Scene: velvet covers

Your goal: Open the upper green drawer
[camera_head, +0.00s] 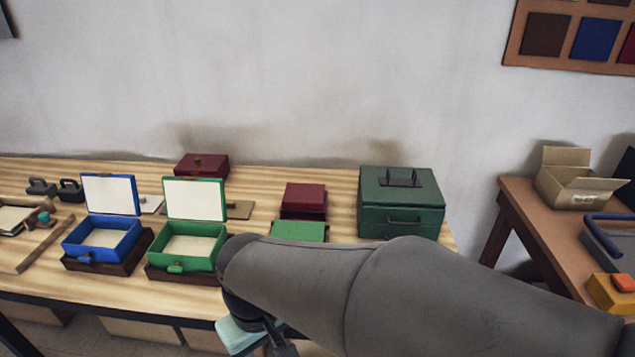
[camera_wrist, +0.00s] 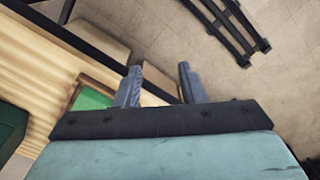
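A dark green box (camera_head: 376,222) stands at the right end of the wooden table. It has a dark handle (camera_head: 405,220) on its front and another dark handle (camera_head: 400,180) on top. A line runs across the front below its top edge, and I see no drawer standing out from it. Part of my arm hides the area in front of its base. My gripper (camera_wrist: 158,68) shows in the wrist view with its two fingers apart and nothing between them. A dark green surface (camera_wrist: 10,122) shows at the wrist view's left edge.
Open blue (camera_head: 104,240) and green (camera_head: 186,248) boxes stand on the table (camera_head: 60,270) at left. A dark red box (camera_head: 303,199) and a flat green piece (camera_head: 298,231) lie left of the dark green box. A brown side table (camera_head: 545,230) is at right.

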